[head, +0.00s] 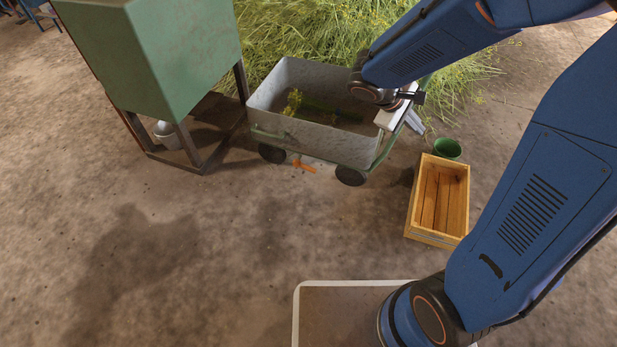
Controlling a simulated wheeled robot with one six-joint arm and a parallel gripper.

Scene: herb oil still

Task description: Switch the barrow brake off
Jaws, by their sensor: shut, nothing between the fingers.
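The grey barrow (315,142) stands in the upper middle of the head view on black wheels, with a green frame. A small orange bar (303,166), which looks like the brake lever, sits low at its near side between two wheels. I cannot tell its exact setting. A little yellow-green plant matter (293,101) lies in the barrow. My gripper (417,126) is at the barrow's right end, well away from the orange bar. It is shut and empty, and its white body covers part of the barrow's right rim. I cannot tell whether it touches the barrow.
A green hopper (185,60) on legs stands left of the barrow, with a pale bucket (166,134) beneath. A heap of cut herbs (300,30) lies behind. A wooden crate (412,222) and green pot (448,149) stand right. The near floor is clear.

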